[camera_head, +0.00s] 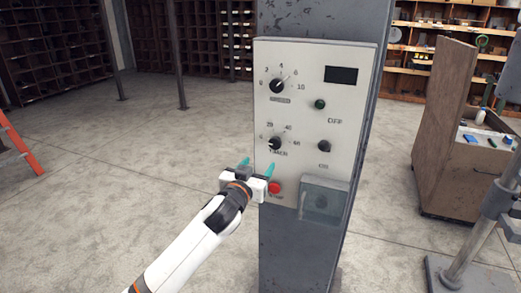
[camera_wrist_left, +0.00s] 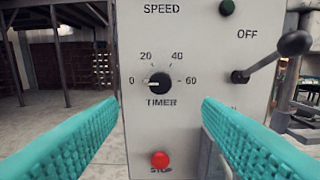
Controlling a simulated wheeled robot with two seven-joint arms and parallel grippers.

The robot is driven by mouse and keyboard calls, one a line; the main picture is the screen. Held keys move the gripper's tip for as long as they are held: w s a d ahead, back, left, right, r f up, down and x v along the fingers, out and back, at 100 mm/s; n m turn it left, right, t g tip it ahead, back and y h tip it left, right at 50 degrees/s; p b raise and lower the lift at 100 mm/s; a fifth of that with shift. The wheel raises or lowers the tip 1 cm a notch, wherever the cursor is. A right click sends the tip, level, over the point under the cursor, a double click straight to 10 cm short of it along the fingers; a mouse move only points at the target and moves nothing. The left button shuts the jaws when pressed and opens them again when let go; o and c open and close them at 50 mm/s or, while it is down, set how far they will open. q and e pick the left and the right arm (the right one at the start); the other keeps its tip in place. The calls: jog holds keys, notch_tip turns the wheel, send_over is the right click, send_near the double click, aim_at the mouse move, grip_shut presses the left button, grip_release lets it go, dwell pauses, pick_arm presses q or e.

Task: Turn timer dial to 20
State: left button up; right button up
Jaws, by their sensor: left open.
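The timer dial (camera_head: 276,143) is a black knob on the pale control panel (camera_head: 305,85), with a scale of 0, 20, 40 and 60. In the left wrist view the timer dial (camera_wrist_left: 159,81) is near the middle, and its light mark appears to point left, toward 0. My left gripper (camera_head: 257,167) is open, its teal fingers in front of the panel and just below the dial. In the left wrist view the fingers (camera_wrist_left: 160,108) stand apart on both sides below the dial, not touching it. My right gripper is not in view.
A red stop button (camera_wrist_left: 160,159) sits below the dial, and the speed dial (camera_head: 278,86) above. A lever switch (camera_wrist_left: 240,77) sticks out to the right. A clear-covered box (camera_head: 323,200) is lower right. A wooden cabinet (camera_head: 445,130) stands farther right.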

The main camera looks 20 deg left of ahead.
aim_at(274, 145)
pick_arm(q)
jog(key=w, duration=0.4)
jog(key=w+p, duration=0.1)
jog(key=w, duration=0.3)
jog(key=w+p, duration=0.1)
jog(key=w, duration=0.3)
jog(key=shift+w+d+f, duration=0.1)
jog(key=shift+d, duration=0.15)
jog(key=c, duration=1)
jog(key=shift+m, duration=0.3)
jog(key=m+p, duration=0.1)
jog(key=m, duration=1)
jog(key=shift+p, duration=0.4)
jog(key=shift+f, duration=0.1)
